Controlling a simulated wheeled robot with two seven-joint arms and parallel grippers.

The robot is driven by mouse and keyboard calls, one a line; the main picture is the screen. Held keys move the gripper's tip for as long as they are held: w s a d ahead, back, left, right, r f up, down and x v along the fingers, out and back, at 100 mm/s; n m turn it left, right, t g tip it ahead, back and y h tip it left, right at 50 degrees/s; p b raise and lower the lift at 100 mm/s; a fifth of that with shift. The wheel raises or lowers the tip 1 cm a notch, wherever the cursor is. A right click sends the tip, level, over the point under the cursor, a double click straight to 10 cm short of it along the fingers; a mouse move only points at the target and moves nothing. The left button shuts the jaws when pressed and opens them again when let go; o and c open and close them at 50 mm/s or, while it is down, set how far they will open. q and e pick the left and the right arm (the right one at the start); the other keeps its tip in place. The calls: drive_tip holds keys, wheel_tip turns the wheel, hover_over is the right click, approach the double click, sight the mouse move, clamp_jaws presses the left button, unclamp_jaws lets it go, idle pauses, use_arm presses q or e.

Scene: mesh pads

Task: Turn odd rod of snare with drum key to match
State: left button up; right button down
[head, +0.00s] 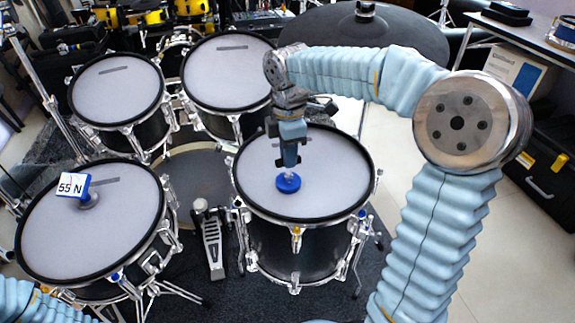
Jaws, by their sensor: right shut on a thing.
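My right gripper (290,160) reaches down over the front right drum (335,175) and is shut on a blue tool with a round blue disc (288,184) at its lower end. The disc is at the white drumhead; I cannot tell if it touches. I cannot tell whether this tool is the drum key. On the front left drum (120,225) stands a blue gauge with a white display (72,185) reading 55 N. My left gripper is out of view.
Two more drums (117,88) (228,70) stand behind. A bass drum (192,180) and a pedal (213,245) lie between the front drums. A dark cymbal (380,35) hangs at the back right. My right arm spans the right side.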

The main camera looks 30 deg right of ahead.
wheel_tip(320, 180, up, 4)
drive_tip(key=p, duration=0.2)
drive_tip(key=shift+f+p, duration=0.1)
drive_tip(key=shift+p, duration=0.2)
drive_tip(key=shift+r, duration=1.05)
